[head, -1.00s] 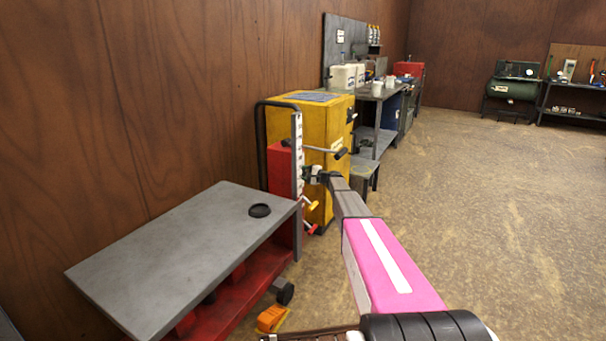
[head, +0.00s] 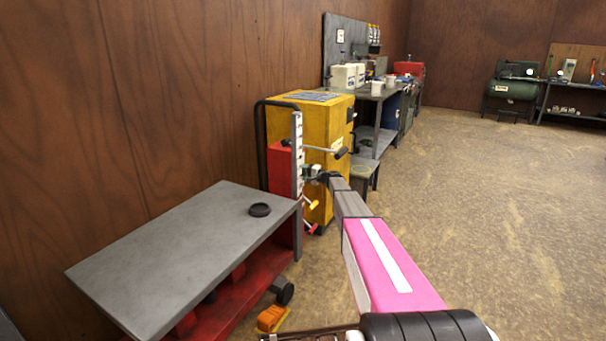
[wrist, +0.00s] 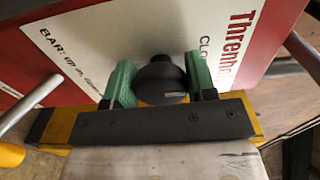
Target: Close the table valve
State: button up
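The valve knob (wrist: 161,80) is black and round. It stands out from a white label panel (wrist: 100,35) with "Threnbo", "CLO" and "BAR" lettering, partly cut off or hidden. My gripper (wrist: 161,84) has its green pads on either side of the knob, and both pads appear to touch it. In the head view my gripper (head: 312,172) is at the upright scale post of the red lift unit (head: 281,166), and the knob is too small to make out there. The lift table's grey top (head: 165,255) lies to the left on a red base.
A yellow cabinet (head: 325,120) stands right behind the lift unit. A lever with a black grip (head: 340,153) juts out above my gripper. A yellow-ended lever (head: 312,204) and a red-ended one (head: 310,228) sit below. The floor to the right is clear.

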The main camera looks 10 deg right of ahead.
jog(key=o, duration=0.3)
jog(key=shift+s+d, duration=0.1)
jog(key=v, duration=1)
jog(key=shift+s+d, duration=0.15)
jog(key=shift+d, duration=0.1)
